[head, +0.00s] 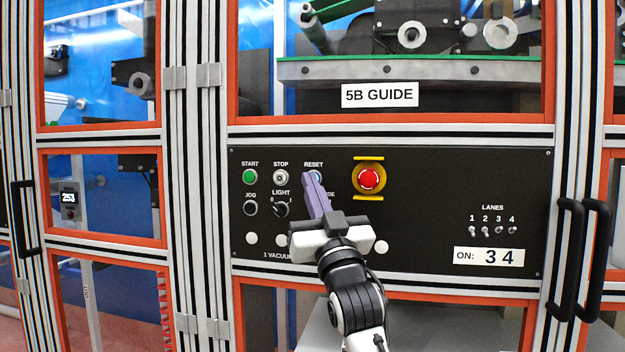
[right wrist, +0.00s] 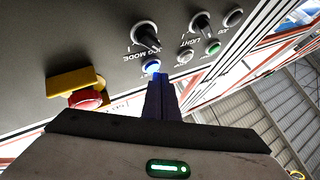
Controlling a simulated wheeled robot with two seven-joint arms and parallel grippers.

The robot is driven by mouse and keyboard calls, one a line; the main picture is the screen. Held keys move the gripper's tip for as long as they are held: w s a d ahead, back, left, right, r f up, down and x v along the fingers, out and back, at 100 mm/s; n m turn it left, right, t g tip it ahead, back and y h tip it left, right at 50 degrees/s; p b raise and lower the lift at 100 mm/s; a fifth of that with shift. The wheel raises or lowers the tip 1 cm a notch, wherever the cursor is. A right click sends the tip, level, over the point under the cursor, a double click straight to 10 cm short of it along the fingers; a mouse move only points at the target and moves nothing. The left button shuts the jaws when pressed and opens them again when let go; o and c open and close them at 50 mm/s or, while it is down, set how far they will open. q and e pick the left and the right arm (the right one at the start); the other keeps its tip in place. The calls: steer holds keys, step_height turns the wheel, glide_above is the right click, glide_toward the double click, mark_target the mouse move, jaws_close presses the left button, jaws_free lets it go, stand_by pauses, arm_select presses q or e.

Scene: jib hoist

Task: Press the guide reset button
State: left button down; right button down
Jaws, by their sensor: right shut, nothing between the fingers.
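The RESET button (head: 313,173) is in the top row of the black control panel, right of STOP. My right gripper (head: 309,180) is shut and empty, its purple fingers pointing at the panel and covering the button's lower part. In the right wrist view the button (right wrist: 152,66) shows as a blue-lit disc in a pale ring. The shut fingertips (right wrist: 160,80) are right at its edge. I cannot tell whether they touch it. My left gripper is not in view.
Green START (head: 250,177), STOP (head: 281,177), JOG (head: 250,208) and the LIGHT knob (head: 280,209) lie to the left. The red emergency stop (head: 369,179) in its yellow guard is close on the right. Lane switches (head: 493,230) and black door handles (head: 566,260) are farther right.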

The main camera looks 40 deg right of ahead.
steer(key=shift+w+d, duration=0.3)
steer(key=shift+d, duration=0.05)
stand_by(0.5)
stand_by(0.3)
steer(key=shift+s+a, duration=0.55)
steer(key=shift+a, duration=0.1)
steer(key=shift+s+a+p, duration=0.45)
steer(key=shift+s+a, duration=1.2)
steer(key=shift+a, duration=0.25)
